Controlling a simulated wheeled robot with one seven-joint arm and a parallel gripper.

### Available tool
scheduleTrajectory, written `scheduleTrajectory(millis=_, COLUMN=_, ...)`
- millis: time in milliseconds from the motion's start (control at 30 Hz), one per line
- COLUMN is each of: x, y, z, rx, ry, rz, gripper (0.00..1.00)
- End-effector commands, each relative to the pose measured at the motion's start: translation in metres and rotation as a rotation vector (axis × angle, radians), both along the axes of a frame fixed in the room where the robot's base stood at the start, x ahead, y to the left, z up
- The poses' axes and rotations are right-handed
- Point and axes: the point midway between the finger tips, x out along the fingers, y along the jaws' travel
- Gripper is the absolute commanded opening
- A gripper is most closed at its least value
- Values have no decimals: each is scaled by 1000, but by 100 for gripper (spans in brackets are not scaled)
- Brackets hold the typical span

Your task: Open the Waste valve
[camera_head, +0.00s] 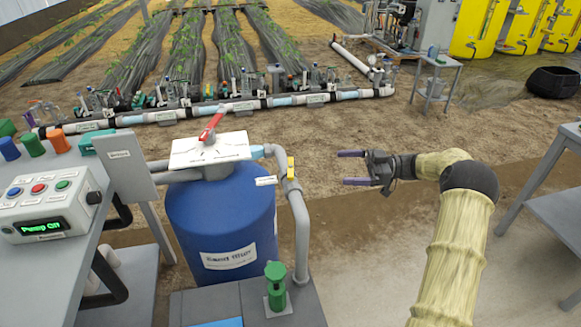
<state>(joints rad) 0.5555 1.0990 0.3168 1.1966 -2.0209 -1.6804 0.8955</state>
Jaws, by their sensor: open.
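The blue sand filter tank (222,220) stands left of centre. A grey pipe (300,232) leaves its top and bends down along its right side. A small valve with a yellow handle (291,168) sits on that pipe, beside a white tag (266,181) too small to read; I cannot tell for certain that it is the Waste valve. On the tank top, a red lever (211,128) stands over a white plate (210,149). My gripper (352,168) is open and empty, its purple fingers pointing left, apart from and right of the yellow handle in the picture.
A control box (45,205) reading "Pump Off" sits on the grey bench at left. A green-topped fitting (275,285) stands before the tank. A grey table (555,195) is at right. Bare ground lies around my gripper. A pipe manifold (240,106) runs behind.

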Motion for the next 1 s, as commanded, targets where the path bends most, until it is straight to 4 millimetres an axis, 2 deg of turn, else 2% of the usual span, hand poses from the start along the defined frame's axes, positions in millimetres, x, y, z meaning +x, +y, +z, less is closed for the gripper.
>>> scheduleTrajectory(millis=800, x=4, y=138, z=0, rx=1, ry=-1, rz=2, gripper=100)
scheduleTrajectory(millis=1000, x=5, y=162, z=0, rx=1, ry=-2, rz=1, gripper=100)
